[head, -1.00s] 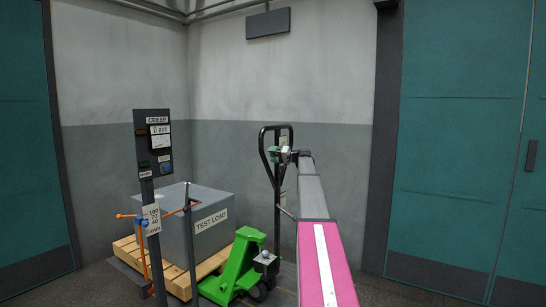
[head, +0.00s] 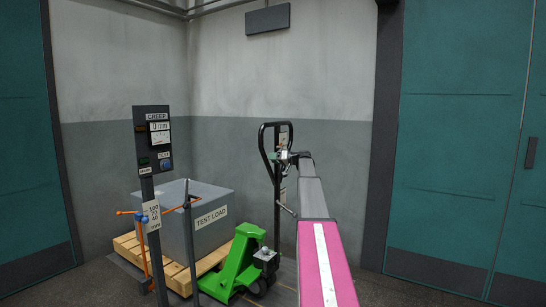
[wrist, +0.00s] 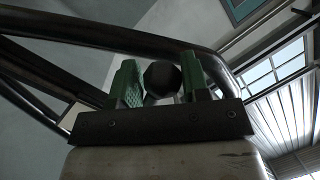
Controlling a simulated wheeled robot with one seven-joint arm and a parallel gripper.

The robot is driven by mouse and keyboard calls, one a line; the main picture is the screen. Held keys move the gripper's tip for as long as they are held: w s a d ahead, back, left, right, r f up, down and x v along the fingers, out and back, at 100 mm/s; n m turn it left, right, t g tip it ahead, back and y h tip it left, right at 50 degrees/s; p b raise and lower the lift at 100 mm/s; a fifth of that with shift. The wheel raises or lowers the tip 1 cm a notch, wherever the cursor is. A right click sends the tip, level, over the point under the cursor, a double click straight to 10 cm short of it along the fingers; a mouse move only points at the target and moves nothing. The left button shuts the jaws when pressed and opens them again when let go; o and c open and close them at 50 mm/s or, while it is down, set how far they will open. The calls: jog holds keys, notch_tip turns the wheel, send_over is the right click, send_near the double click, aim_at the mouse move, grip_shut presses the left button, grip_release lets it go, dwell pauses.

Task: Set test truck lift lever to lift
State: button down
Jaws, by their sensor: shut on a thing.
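The green test truck (head: 238,270) stands at the pallet in the head view, with its dark handle loop (head: 264,145) upright above it. My gripper (head: 285,157) is at the right side of the loop. In the wrist view, my gripper (wrist: 161,72) has its green fingers on both sides of a dark round lever knob (wrist: 160,80) and is shut on it. A curved dark bar of the handle (wrist: 100,30) passes just beyond the fingers. The lever's marked positions cannot be read.
A grey test load (head: 215,195) sits on a wooden pallet (head: 128,247) to the left. A creep gauge panel (head: 152,138) on a post and an orange-armed stand (head: 140,216) are in front of it. Teal doors (head: 455,130) are at right.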

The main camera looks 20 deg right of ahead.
jog(key=shift+w+d+f+n, duration=0.1)
jog(key=shift+w+n, duration=0.05)
jog(key=shift+n, duration=0.15)
jog(key=c, duration=0.6)
grip_release()
jog(key=shift+d, duration=0.1)
jog(key=v, duration=1)
jog(key=shift+s+d, duration=0.2)
jog(key=shift+s, duration=0.1)
